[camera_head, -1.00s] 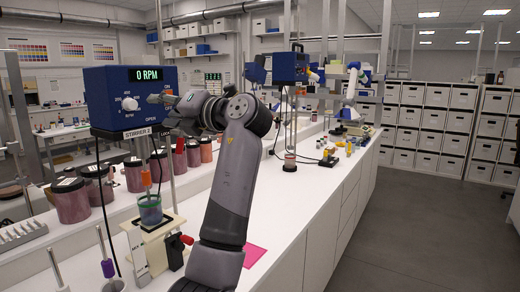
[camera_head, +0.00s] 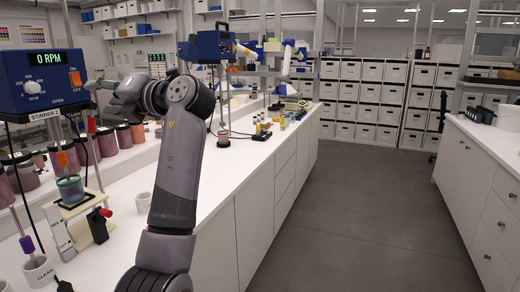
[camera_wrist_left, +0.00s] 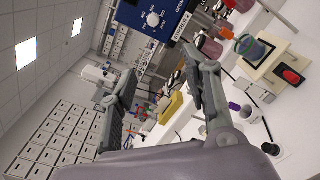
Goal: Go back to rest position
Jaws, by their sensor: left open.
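My left gripper (camera_head: 98,84) is raised in front of the right edge of the blue stirrer (camera_head: 38,82), whose display reads 0 RPM. In the left wrist view the two fingers (camera_wrist_left: 165,82) are spread apart with nothing between them. The stirrer's dial shows clear of the fingers in that view. The stirrer's red ON/OFF switch (camera_head: 75,78) is in plain sight in the head view. My right gripper is not in view.
Below the stirrer, a cup with teal liquid (camera_head: 70,188) stands on a small stand. Several pigment jars (camera_head: 105,142) line the bench's back. The aisle floor (camera_head: 345,210) is clear, with another bench (camera_head: 480,165) at right.

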